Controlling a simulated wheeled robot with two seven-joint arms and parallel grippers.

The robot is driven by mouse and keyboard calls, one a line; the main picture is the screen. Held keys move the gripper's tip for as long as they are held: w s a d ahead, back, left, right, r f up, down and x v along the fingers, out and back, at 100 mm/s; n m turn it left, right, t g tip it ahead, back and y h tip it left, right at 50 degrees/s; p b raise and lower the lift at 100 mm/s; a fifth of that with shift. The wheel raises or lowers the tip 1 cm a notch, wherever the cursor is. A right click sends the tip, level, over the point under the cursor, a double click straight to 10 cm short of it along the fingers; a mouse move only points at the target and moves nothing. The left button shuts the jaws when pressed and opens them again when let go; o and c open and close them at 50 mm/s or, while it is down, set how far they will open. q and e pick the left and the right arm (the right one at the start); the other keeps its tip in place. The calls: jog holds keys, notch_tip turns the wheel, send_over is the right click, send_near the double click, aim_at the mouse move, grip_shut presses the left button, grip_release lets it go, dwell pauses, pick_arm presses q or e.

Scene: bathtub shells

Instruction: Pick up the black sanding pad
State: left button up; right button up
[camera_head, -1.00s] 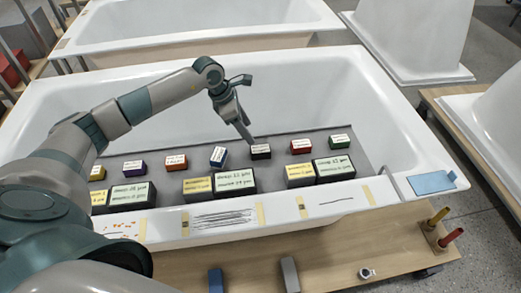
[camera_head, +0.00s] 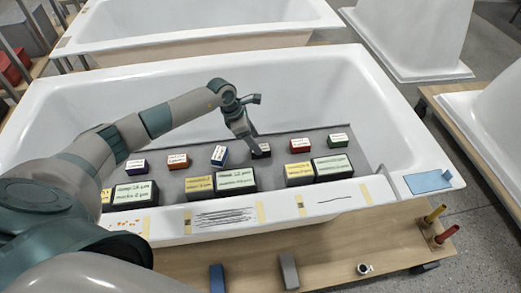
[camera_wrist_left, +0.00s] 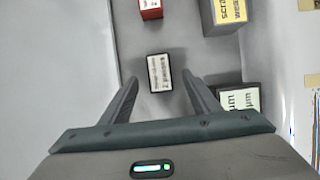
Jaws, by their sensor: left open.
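The black sanding pad (camera_head: 265,152) is a small dark block with a white label on top. In the left wrist view the pad (camera_wrist_left: 160,73) lies just beyond and between the fingertips. My left gripper (camera_head: 253,147) reaches down over it and partly covers it in the head view. In the left wrist view the gripper (camera_wrist_left: 160,79) is open, with nothing between its fingers. I cannot tell its exact height above the pad. My right gripper is not in view.
A green block (camera_head: 338,141) lies farther right.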

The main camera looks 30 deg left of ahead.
aim_at(266, 148)
pick_arm(q)
jog(key=shift+p+x, duration=0.7)
jog(key=shift+x, duration=1.3)
jog(key=c, duration=1.2)
